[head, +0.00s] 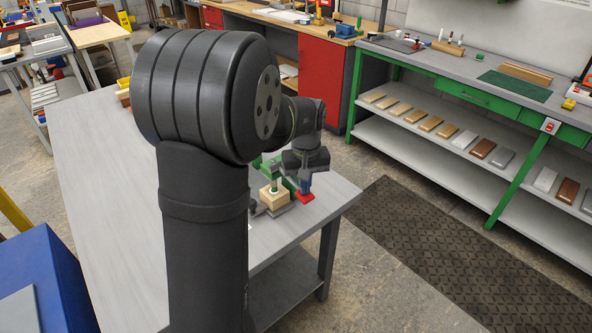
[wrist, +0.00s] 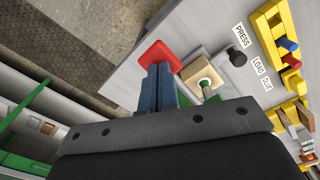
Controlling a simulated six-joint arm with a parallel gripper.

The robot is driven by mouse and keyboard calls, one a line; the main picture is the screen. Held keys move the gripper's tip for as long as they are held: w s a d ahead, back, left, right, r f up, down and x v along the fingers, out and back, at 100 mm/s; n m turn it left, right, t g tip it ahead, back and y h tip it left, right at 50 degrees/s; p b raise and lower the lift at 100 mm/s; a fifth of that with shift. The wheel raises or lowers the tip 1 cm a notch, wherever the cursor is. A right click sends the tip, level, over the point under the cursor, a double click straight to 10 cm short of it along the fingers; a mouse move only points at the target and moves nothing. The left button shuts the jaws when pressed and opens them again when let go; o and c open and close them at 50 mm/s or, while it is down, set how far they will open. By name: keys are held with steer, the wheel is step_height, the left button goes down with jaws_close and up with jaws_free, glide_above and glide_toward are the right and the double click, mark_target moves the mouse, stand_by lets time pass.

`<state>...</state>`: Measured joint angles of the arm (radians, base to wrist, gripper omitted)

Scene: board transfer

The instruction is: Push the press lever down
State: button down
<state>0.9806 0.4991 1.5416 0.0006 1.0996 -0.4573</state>
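The press stands near the table's front right corner, with green parts (head: 274,168) above a pale wooden block (head: 273,198). The block also shows in the wrist view (wrist: 208,72), with a green cylinder (wrist: 207,86) at its hole. A red pad (head: 306,197) lies beside it, also in the wrist view (wrist: 157,54). A black knob (wrist: 237,58) on a grey stem sits on the block's other side. I cannot tell which part is the lever. My gripper (head: 305,186) has its blue fingers together and empty, tips at the red pad (wrist: 158,68); contact is unclear.
The grey table (head: 100,170) is clear to the left of my arm. White labels, including PRESS (wrist: 241,36), lie by the press. Yellow fixtures (wrist: 275,35) stand farther along the table. A green-framed bench (head: 460,80) stands across the aisle.

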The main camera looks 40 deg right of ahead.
steer(key=shift+f, duration=0.5)
steer(key=shift+r, duration=0.15)
step_height(320, 180, up, 10)
stand_by(0.9)
